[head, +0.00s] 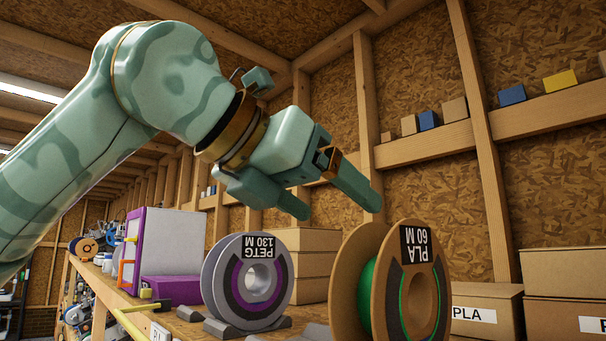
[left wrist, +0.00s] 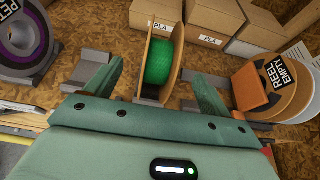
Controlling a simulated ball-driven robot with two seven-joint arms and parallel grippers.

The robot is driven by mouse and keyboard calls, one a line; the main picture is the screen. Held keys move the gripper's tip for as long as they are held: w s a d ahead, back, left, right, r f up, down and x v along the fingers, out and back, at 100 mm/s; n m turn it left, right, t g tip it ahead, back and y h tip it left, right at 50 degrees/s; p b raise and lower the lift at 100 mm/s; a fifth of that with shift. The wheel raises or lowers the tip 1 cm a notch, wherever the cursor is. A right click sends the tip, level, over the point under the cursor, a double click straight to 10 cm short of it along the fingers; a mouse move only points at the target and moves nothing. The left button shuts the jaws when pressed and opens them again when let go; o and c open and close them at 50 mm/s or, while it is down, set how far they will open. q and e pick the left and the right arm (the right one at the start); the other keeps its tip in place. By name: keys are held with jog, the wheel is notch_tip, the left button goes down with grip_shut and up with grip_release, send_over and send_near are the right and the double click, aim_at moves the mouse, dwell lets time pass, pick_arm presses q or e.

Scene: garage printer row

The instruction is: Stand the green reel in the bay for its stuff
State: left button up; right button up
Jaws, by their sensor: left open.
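The green reel (head: 366,290) has cardboard-brown flanges, green filament and a label reading PLA 60 M, upside down in the head view. It stands upright on the bench at the right. In the left wrist view the green reel (left wrist: 160,62) is edge-on between my fingers, with grey cradle pieces by its foot. My left gripper (head: 338,205) is open and empty, above and beside the reel, pointing down toward it; its fingers also show in the left wrist view (left wrist: 158,70). Contact with the reel is not visible. My right gripper is not in view.
A grey reel with purple filament (head: 246,277), labelled PETG 130 M, stands in a grey cradle (head: 222,328) to the left. A reel labelled REEL EMPTY (left wrist: 273,84) is at the right. Cardboard boxes marked PLA (left wrist: 159,14) stand behind. A purple-framed printer (head: 170,245) is farther left.

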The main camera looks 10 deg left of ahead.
aim_at(377, 236)
pick_arm(q)
jog(key=x, duration=0.5)
jog(key=p+x, duration=0.1)
jog(key=x, duration=0.4)
jog(key=shift+s+d+r, duration=0.1)
jog(key=shift+d+r, duration=0.1)
jog(key=shift+d, duration=0.05)
jog(key=shift+x, duration=0.8)
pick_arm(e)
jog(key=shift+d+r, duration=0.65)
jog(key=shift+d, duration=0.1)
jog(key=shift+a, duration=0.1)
